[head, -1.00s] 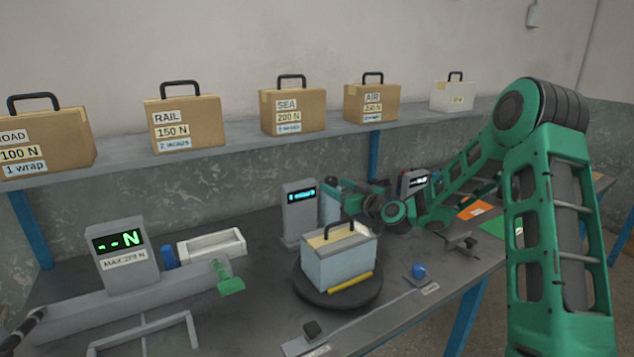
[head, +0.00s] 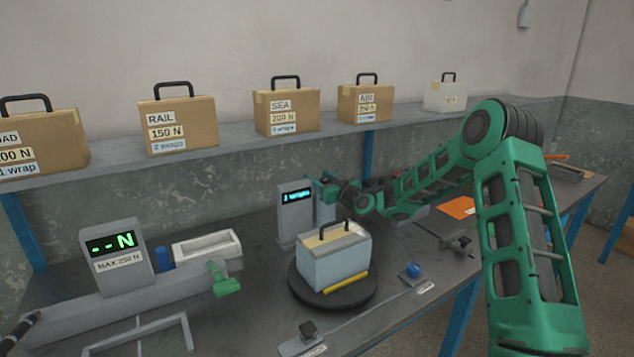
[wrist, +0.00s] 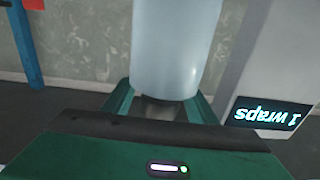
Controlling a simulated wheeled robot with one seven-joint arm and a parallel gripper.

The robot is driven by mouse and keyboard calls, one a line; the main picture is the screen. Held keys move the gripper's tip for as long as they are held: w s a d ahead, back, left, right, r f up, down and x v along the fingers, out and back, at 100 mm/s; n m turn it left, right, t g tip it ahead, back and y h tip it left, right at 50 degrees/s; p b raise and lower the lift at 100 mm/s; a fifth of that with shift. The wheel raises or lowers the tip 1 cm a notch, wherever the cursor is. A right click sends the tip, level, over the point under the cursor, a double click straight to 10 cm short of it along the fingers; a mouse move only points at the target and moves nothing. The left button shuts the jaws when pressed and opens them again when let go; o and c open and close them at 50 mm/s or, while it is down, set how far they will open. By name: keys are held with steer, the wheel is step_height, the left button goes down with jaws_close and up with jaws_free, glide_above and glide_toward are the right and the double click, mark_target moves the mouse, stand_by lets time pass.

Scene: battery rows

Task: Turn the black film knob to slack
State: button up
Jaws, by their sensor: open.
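The pale film roll (head: 326,214) stands upright beside a grey post (head: 289,228) with a lit display. It fills the middle of the wrist view (wrist: 175,45), where the display (wrist: 267,114) reads "1 wraps" upside down. A dark round part (wrist: 158,110), seemingly the black film knob, shows at the roll's end. My gripper (head: 327,187) is at the top of the roll. In the wrist view its green fingers are apart, one on each side of the dark part. Contact cannot be told. My gripper hides the knob in the head view.
A battery (head: 337,262) with a black handle stands on a dark turntable (head: 309,297). A blue knob (head: 412,270) and a small black knob (head: 308,330) sit near the table's front edge. A tensioner display (head: 112,244) shows "--N". Labelled boxes line the shelf.

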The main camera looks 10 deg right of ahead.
steer(key=c, duration=1.1)
steer(key=shift+s+a+n+g+y, duration=0.35)
steer(key=shift+n+g+y, duration=0.95)
steer(key=shift+y, duration=0.25)
steer(key=shift+s+a+n+g+y, duration=0.2)
steer(key=shift+a+n+g+y, duration=0.1)
steer(key=shift+n+g+y, duration=1.15)
steer(key=shift+s+a+n+g+y, duration=0.35)
steer(key=shift+n+g+y, duration=0.7)
steer(key=shift+y, duration=0.65)
steer(key=o, duration=1.1)
